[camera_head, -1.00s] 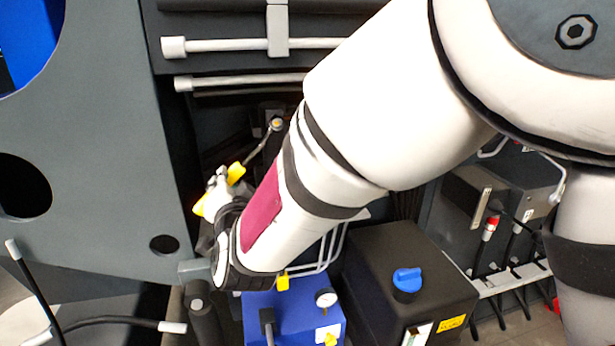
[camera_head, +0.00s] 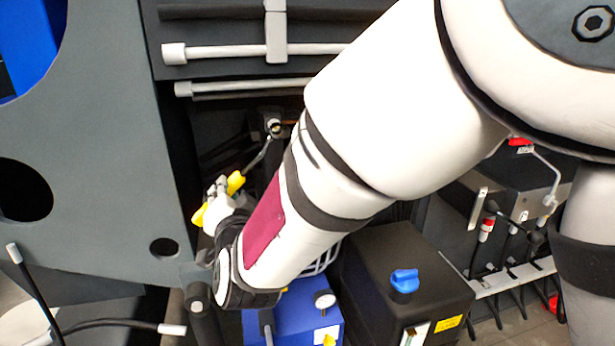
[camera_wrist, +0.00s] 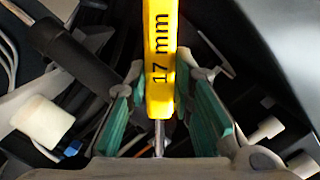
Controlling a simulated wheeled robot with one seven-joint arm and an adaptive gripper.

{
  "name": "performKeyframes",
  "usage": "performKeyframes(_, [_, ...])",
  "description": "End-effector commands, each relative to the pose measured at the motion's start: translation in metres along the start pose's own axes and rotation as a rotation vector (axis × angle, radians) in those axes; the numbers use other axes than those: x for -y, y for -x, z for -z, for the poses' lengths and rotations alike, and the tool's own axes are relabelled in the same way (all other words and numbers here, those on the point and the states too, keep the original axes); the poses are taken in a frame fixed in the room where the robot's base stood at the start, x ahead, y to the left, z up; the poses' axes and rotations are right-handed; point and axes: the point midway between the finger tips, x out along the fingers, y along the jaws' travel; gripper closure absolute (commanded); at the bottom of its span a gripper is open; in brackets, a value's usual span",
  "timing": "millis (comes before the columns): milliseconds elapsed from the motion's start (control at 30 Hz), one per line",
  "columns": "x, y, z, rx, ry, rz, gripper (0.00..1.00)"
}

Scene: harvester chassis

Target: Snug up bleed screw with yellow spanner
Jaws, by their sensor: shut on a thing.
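The yellow spanner (camera_head: 237,182) is held by its handle in my gripper (camera_head: 218,198), left of the middle in the head view. Its thin metal shank slants up and right to a ring-like end at a small round fitting (camera_head: 275,127), likely the bleed screw. I cannot tell how well the end is seated on it. In the wrist view the yellow handle (camera_wrist: 161,60), marked "17 mm", stands upright between the green finger pads of my gripper (camera_wrist: 165,100). My gripper is shut on it. The spanner's working end is not visible there.
A grey plate with holes (camera_head: 105,150) stands close at the left. Pale rods (camera_head: 225,50) run above the fitting. A blue box with a gauge (camera_head: 300,318) and a black tank with a blue cap (camera_head: 405,281) lie below. My arm covers the centre.

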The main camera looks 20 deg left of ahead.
Motion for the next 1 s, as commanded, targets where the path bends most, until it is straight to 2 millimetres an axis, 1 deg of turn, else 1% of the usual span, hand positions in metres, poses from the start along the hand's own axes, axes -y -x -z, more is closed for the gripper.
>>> performKeyframes(267, [0.002,0.011,-0.001,-0.002,0.001,0.002,1.00])
performKeyframes(800, [0.002,0.068,-0.010,0.000,0.001,0.001,1.00])
performKeyframes(1000, [0.002,0.084,-0.012,-0.002,0.000,0.002,1.00])
